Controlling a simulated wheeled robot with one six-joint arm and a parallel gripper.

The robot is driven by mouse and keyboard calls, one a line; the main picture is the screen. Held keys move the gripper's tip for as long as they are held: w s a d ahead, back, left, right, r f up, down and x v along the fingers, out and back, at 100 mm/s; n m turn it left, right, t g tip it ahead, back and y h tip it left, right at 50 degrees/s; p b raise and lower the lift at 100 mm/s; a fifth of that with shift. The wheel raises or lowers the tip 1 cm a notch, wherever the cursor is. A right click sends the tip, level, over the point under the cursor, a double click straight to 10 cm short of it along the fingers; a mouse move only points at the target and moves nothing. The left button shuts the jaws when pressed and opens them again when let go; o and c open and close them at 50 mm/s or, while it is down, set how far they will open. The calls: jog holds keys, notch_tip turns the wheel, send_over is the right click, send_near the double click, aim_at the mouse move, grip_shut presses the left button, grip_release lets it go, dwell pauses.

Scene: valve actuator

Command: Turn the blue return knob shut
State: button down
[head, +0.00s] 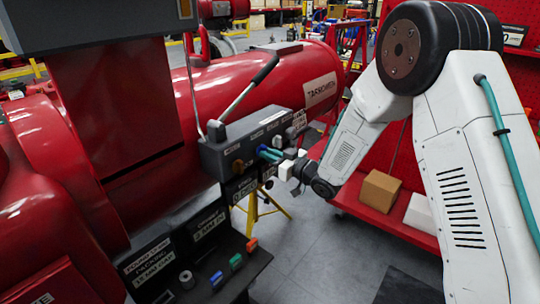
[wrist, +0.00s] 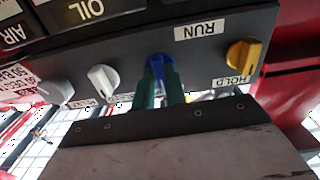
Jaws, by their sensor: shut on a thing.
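The blue return knob (wrist: 159,64) sits on the dark panel (wrist: 215,60) in the wrist view, between a white knob and a yellow one. My gripper (wrist: 160,78) has its two green fingers on either side of the blue knob and is shut on it. The fingers hide the lower part of the knob. In the head view my gripper (head: 270,154) reaches the front of the grey control box (head: 225,155) from the right. The blue knob is mostly hidden there by the fingers.
A yellow knob (wrist: 241,54) by a HOLD label and a white knob (wrist: 102,77) flank the blue one. A long lever (head: 250,88) rises from the control box. A shelf below holds small coloured parts (head: 236,262). A red cart with boxes (head: 380,190) stands at right.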

jog(key=c, duration=1.4)
grip_release()
jog(key=shift+c, duration=0.2)
jog(key=shift+d, duration=0.1)
jog(key=v, duration=0.7)
jog(key=shift+s+d, duration=0.25)
